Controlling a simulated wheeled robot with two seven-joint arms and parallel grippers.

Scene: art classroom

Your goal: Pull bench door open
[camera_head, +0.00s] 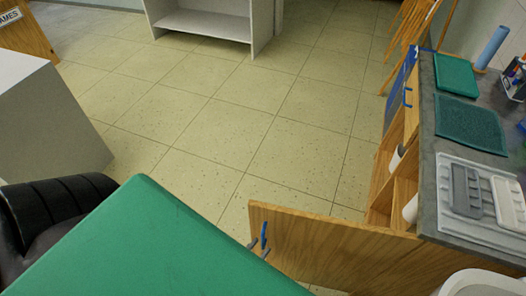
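The bench door (335,243) is a wooden panel. It stands swung out from the bench (436,150), well open, with its free edge toward the middle of the view. A blue handle (264,232) is on the door near that free edge. The fingertips of my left gripper (259,249) show as small grey tips at the handle, beyond a large green surface that hides the rest of the gripper. I cannot tell whether they grip the handle or only lie beside it. My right gripper is not in view.
White rolls (411,208) show in the open bench shelves. The bench top carries green mats (471,122) and a grey tray (482,195). Easels stand beyond the bench. A white cabinet (52,125) is at left, a white shelf (205,25) at the back. Tiled floor between is clear.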

